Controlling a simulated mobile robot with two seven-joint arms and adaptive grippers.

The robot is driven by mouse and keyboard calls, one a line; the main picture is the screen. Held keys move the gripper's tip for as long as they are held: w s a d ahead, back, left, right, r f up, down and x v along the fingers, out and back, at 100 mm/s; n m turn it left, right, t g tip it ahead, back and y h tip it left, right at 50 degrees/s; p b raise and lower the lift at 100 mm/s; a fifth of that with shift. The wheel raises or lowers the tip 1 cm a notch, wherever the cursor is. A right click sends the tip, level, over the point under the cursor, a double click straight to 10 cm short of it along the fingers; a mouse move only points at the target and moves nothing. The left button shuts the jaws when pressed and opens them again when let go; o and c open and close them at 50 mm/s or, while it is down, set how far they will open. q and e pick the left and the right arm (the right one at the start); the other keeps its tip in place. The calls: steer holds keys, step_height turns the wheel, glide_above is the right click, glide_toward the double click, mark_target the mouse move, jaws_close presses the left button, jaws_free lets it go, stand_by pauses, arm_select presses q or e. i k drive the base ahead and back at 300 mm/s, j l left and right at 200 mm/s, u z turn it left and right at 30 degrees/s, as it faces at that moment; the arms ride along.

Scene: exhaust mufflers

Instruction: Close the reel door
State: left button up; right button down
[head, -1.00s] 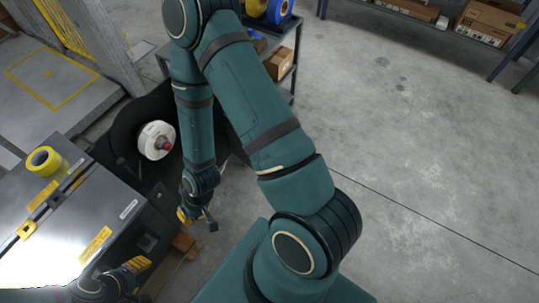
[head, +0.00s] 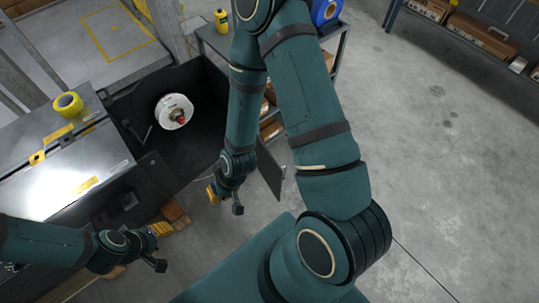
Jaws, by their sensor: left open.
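The reel door (head: 268,174) is a dark flat panel standing open at the right end of the dark reel compartment (head: 208,82). The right forearm hides part of the door and the compartment's right side. Inside sits a white reel (head: 174,111) with a red centre. My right gripper (head: 225,203) hangs just left of the door's lower part, its fingers apart and empty; I cannot tell whether it touches the door. My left gripper (head: 161,247) is open and empty at the machine's front, below the compartment and away from the door.
A shelf cart (head: 343,50) with a blue reel (head: 326,10) stands behind my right arm. Wooden pallet pieces (head: 174,211) lie by the machine's front. The floor at right is clear.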

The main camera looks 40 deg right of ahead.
mark_target(272, 173)
steer(key=k+l, duration=0.15)
steer(key=l, duration=0.15)
steer(key=k+l+u, duration=0.15)
steer(key=l, duration=0.15)
steer(key=k+l, duration=0.1)
steer(key=l, duration=0.2)
steer(key=l+u, duration=0.25)
steer(key=l, duration=0.7)
steer(key=i+l, duration=0.1)
steer(key=l, duration=0.2)
steer(key=i+l+u, duration=0.1)
steer(key=l, duration=0.15)
steer(key=i+l, duration=0.1)
steer(key=l, duration=0.2)
steer(key=k+u, duration=0.1)
